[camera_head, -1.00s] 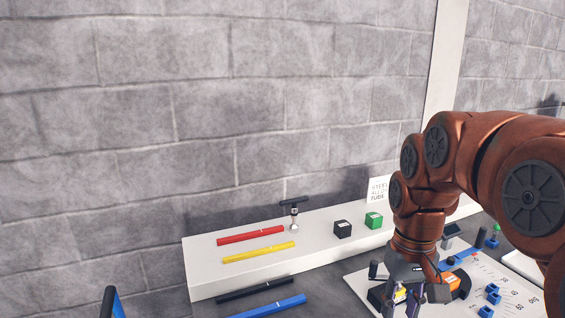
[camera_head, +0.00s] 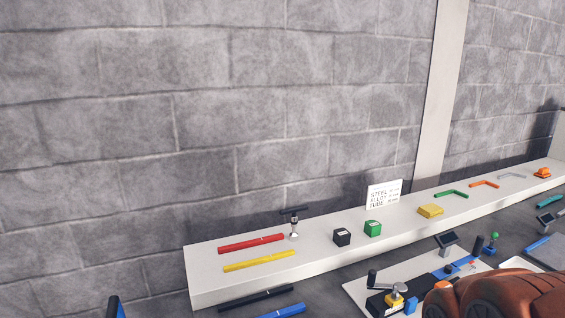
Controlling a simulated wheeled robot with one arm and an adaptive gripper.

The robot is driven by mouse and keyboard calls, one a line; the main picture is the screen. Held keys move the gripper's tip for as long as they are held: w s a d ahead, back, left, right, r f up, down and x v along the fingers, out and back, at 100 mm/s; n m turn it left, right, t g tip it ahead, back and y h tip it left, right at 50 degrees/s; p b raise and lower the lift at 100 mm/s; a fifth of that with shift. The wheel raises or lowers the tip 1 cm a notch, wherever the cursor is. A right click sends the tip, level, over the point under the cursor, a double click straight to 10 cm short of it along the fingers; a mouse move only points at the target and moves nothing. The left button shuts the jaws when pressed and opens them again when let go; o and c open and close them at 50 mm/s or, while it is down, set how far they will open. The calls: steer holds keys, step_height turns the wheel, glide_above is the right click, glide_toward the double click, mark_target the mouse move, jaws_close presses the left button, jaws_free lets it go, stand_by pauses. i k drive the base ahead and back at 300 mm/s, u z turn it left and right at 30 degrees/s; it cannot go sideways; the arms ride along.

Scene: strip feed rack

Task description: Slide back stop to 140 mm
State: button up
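A white plate (camera_head: 358,287) lies at the lower right. On it stand a dark and yellow clamp-like device (camera_head: 394,300) with an upright dark knob, and a blue rail (camera_head: 464,264). A small blue block (camera_head: 411,305) is beside the clamp-like device. I cannot tell for certain which part is the back stop, and no scale reading is visible. My reddish-brown arm covers the lower right of the plate. My gripper is out of the frame or hidden.
A long white shelf (camera_head: 215,290) runs along the wall with red (camera_head: 251,243) and yellow (camera_head: 259,260) bars, black (camera_head: 342,237) and green (camera_head: 372,229) blocks and a sign (camera_head: 384,194). Black (camera_head: 256,298) and blue (camera_head: 284,307) bars lie in front.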

mark_target(392, 303)
steer(key=z, duration=0.55)
steer(key=k, duration=1.3)
steer(key=z, duration=1.1)
steer(key=i, duration=1.15)
steer(key=u, duration=0.85)
steer(key=i, duration=0.45)
steer(key=u, duration=0.55)
